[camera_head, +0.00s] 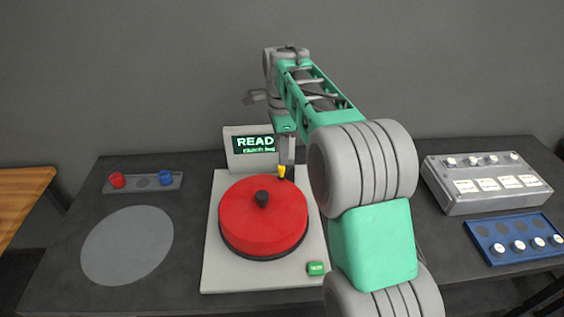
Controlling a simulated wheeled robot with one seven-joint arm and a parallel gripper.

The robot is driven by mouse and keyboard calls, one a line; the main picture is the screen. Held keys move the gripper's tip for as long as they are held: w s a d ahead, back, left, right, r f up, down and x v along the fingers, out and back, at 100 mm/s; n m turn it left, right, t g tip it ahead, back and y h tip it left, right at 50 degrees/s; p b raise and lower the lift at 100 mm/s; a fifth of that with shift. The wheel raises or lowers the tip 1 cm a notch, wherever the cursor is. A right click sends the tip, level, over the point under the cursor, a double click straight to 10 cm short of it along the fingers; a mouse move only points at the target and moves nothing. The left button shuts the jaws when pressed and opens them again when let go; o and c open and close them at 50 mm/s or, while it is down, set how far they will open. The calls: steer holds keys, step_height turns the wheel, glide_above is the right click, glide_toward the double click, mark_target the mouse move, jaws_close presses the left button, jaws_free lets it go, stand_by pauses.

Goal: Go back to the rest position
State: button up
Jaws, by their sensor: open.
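My gripper (286,170) hangs at the end of my grey and green arm, just behind the right rear edge of a red disc (240,224). A small yellow piece shows at its tip, and I cannot tell whether it is part of the gripper. The fingers are small and partly hidden by my arm. The red disc has a black knob (262,198) at its centre and lies on a light grey base (222,279). A display (254,144) behind the disc shows "READ", with the rest of the word covered by my arm.
A green button (316,268) sits at the base's front right. At left are a tray (143,182) with red and blue pieces and a flat grey circle (127,245). At right are a grey box (485,205) with knobs and a blue tray (497,260) with several white-topped pieces.

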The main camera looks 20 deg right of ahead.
steer(key=shift+r, duration=1.35)
